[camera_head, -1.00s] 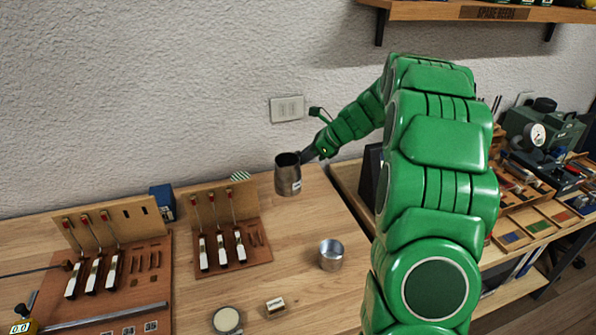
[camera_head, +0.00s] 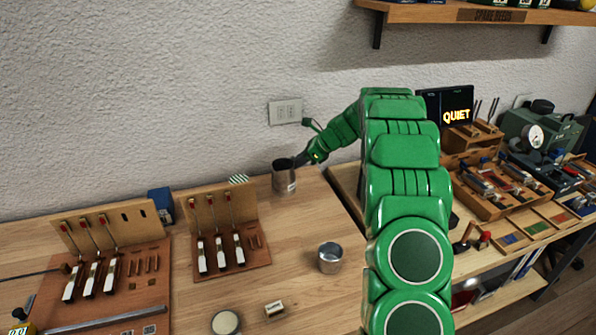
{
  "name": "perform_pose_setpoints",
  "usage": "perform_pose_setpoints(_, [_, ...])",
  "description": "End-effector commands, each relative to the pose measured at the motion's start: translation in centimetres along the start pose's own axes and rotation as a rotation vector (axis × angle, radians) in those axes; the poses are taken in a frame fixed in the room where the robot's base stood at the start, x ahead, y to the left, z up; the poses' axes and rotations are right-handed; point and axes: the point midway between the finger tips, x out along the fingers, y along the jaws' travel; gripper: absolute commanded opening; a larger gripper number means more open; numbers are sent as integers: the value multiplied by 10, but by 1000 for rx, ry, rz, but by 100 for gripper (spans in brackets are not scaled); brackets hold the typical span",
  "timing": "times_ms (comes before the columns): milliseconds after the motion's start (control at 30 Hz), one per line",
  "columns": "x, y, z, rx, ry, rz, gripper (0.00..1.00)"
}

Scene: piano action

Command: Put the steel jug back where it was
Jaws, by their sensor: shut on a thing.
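The steel jug (camera_head: 283,178) is a dark-mouthed metal cylinder with a small white label, upright at the back of the wooden bench near the wall. My gripper (camera_head: 298,160) reaches it from the right and is shut on its rim or upper right side. The fingertips are small and partly hidden at the jug. Whether the jug's base touches the bench is hard to tell, but it appears at or very near the surface.
A small metal cup (camera_head: 330,257) stands in front of the jug. Two wooden boards with hammer parts (camera_head: 227,232) are to the left, with a blue box (camera_head: 162,203) behind. A small labelled block (camera_head: 274,308) and a round pale-topped tin (camera_head: 226,322) lie in front. A "QUIET" sign (camera_head: 457,115) stands right.

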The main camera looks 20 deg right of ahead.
Motion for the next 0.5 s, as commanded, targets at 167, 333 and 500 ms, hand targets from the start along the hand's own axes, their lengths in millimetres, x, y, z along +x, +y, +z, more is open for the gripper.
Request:
perform_pose_setpoints(167, [6,-5,-4,1,1,1,0])
perform_pose_setpoints(333, [10,-7,-6,1,1,2,0])
perform_pose_setpoints(500, [24,-9,-19,6,1,4,0])
